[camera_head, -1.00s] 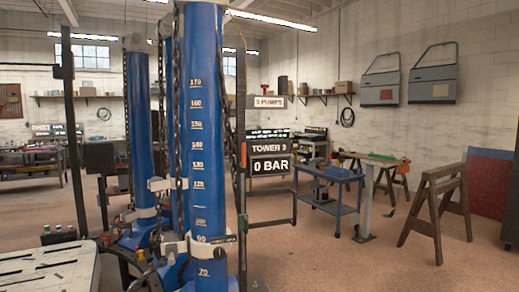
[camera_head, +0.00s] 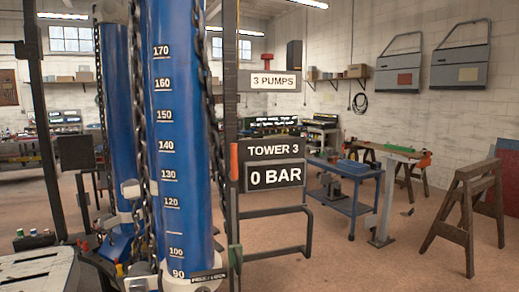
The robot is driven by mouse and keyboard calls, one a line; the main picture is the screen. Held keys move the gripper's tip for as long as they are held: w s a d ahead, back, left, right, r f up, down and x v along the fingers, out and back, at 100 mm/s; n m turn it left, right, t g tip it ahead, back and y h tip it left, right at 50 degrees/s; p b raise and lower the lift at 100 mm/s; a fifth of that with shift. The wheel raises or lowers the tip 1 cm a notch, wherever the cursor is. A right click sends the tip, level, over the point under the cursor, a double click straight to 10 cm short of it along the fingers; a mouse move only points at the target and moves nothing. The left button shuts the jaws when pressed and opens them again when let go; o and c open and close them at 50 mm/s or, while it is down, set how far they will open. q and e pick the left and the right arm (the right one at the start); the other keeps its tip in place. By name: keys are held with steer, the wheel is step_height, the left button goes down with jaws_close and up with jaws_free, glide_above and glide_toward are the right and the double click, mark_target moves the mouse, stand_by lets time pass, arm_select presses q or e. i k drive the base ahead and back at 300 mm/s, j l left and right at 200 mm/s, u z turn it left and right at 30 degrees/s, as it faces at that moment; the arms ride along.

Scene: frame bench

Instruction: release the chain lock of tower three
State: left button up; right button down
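Tower three appears to be the large blue column (camera_head: 176,60) at the left centre, marked with a white scale from 90 to 170. Dark chains (camera_head: 139,100) hang along its sides. A white collar (camera_head: 185,281) sits low on the column at the bottom edge, with a dark bar across it; I cannot tell whether this is the chain lock. Neither of my grippers is in view.
A second blue column (camera_head: 118,120) stands behind on the left. A slotted bench top (camera_head: 38,275) is at lower left. A "3 PUMPS" sign (camera_head: 273,81) is above the display. A blue cart (camera_head: 345,172) and wooden sawhorse (camera_head: 462,215) stand right. The floor between is open.

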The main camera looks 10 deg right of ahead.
mark_target(232, 174)
steer(key=i+l, duration=0.15)
steer(key=i, duration=0.25)
steer(key=i+l+z, duration=0.1)
steer(key=i, duration=0.35)
steer(key=l, duration=0.1)
